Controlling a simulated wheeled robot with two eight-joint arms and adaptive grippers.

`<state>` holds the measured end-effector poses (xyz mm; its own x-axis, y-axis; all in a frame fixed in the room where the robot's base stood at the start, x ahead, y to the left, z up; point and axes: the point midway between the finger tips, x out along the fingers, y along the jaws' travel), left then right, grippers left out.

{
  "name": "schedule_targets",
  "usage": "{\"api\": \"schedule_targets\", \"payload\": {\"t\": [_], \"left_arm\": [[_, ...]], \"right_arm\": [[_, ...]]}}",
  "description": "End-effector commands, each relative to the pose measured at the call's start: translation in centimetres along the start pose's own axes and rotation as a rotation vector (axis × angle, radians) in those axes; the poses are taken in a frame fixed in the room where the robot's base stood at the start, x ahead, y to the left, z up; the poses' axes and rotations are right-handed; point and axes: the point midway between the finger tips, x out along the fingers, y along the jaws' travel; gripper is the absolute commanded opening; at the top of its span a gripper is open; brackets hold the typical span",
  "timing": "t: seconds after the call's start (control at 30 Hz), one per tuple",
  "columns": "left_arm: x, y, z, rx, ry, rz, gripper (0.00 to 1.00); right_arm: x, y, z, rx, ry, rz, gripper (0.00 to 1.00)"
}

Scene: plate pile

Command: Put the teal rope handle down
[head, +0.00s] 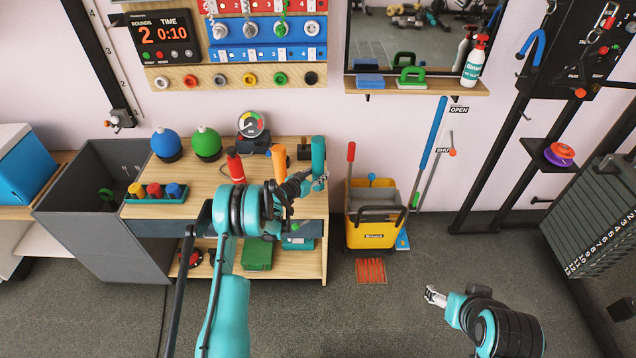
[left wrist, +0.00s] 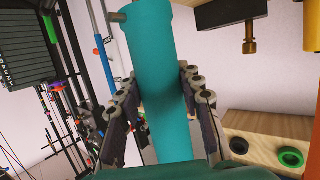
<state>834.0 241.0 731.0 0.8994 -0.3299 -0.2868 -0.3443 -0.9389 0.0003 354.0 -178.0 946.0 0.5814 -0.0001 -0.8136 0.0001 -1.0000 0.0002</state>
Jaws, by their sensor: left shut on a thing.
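The teal rope handle (head: 318,152) is an upright teal cylinder at the right end of the wooden bench in the head view. My left gripper (head: 318,180) is shut on it. In the left wrist view the handle (left wrist: 160,70) stands large between my two dark fingers (left wrist: 160,115), slightly tilted, and its lower end is hidden. Whether it touches the bench I cannot tell. My right gripper (head: 434,296) is low at the right, over the floor and away from the handle; its fingers are too small to read.
On the bench (head: 205,188) stand an orange handle (head: 279,162), a red bottle (head: 235,166), a gauge (head: 251,124) and blue and green balls (head: 207,143). A yellow mop bucket (head: 372,232) stands right of the bench. The floor (head: 350,320) in front is mostly clear.

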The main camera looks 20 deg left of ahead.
Motion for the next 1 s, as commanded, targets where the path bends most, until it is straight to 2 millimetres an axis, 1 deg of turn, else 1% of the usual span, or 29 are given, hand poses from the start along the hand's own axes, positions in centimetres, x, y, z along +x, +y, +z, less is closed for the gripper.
{"api": "schedule_targets", "payload": {"t": [0.1, 0.2, 0.27, 0.57, 0.6, 0.67, 0.7, 1.0], "left_arm": [[0.6, 0.0, 1.9, -0.001, 0.000, 0.000, 0.00], [1.0, 0.0, 3.2, -0.001, 0.000, -0.001, 0.00], [1.1, 0.0, 3.5, -0.001, 0.000, -0.001, 0.00], [1.1, 0.0, 3.5, -0.001, 0.000, -0.001, 0.00], [1.1, 0.0, 3.6, 0.000, 0.000, -0.001, 0.39], [1.1, 0.0, 3.6, 0.000, 0.000, -0.001, 0.55], [1.1, 0.0, 3.6, 0.000, 0.000, -0.001, 0.57], [1.0, 0.0, 3.4, 0.000, 0.000, -0.001, 0.57]], "right_arm": [[0.9, 0.0, 0.7, 0.000, 0.000, 0.000, 0.66], [1.5, 0.0, 1.1, 0.000, 0.000, 0.000, 0.66], [1.6, 0.0, 1.1, 0.000, 0.000, 0.000, 0.66], [1.4, 0.0, 1.0, 0.000, 0.000, 0.000, 0.66], [1.4, 0.0, 1.0, 0.000, 0.000, 0.000, 0.66], [1.4, 0.0, 1.0, 0.000, 0.000, 0.000, 0.66], [1.4, 0.0, 1.0, 0.000, 0.000, 0.000, 0.66], [1.4, 0.0, 1.0, 0.000, 0.000, 0.000, 0.66]]}}
